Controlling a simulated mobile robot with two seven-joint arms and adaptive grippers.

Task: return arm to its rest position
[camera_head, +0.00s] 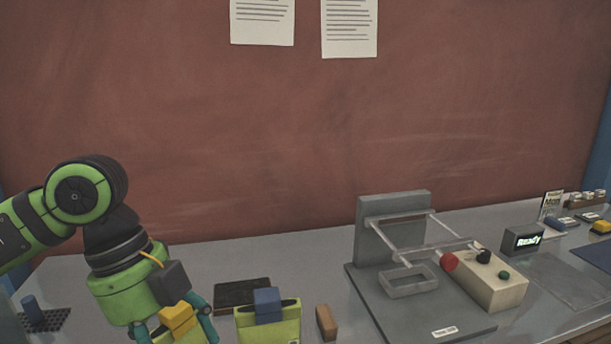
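My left arm comes in from the left, and its gripper (174,328) points down at the bottom edge of the view. Its teal fingers are spread on either side of a yellow-green container with a yellow block (177,318) on top. The fingertips are cut off by the frame, so I cannot tell whether they touch the container. A similar yellow-green container (268,328) with a blue block (267,303) on top stands just right of the gripper. My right gripper is not in view.
A grey filler device (392,220) with a control box (492,285) stands right of centre. A "Ready" display (522,240) is behind it. A dark tray (242,293), a brown block (326,322) and a black rack (45,320) are on the table (310,265). The back-middle table is clear.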

